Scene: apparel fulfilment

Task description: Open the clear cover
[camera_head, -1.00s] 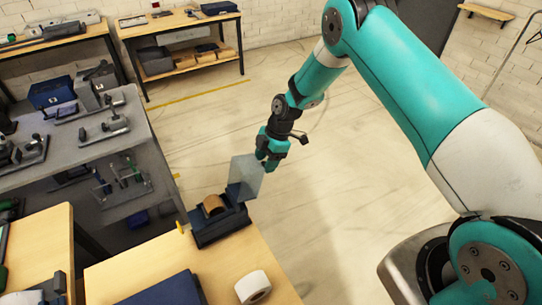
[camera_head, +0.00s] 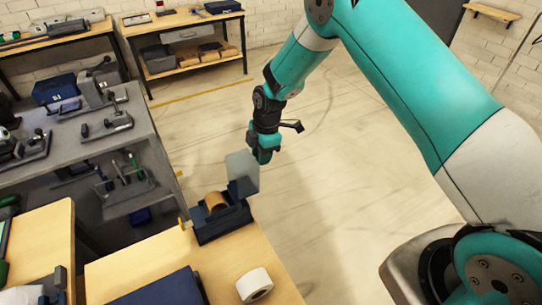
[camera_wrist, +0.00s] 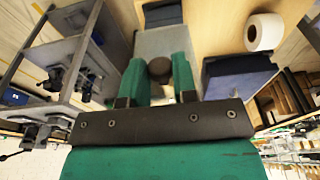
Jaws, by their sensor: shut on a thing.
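The clear cover (camera_head: 242,173) is a greyish see-through panel. It stands up, roughly upright, at the right-hand end of a dark blue dispenser (camera_head: 211,232) holding a brown roll (camera_head: 214,201). My gripper (camera_head: 262,155) is at the panel's upper right edge. In the wrist view the panel (camera_wrist: 165,42) lies beyond the fingers, and a round dark knob (camera_wrist: 160,68) sits between the fingertips of my gripper (camera_wrist: 158,76). The fingers are shut on the cover at this knob. The contact itself is partly hidden in the head view.
The dispenser stands at the far corner of a wooden table (camera_head: 235,258). A white roll (camera_head: 254,284) and a dark blue box (camera_head: 160,290) are nearby on it. A grey shelf unit (camera_head: 85,160) with tools stands to the left. The floor on the right is clear.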

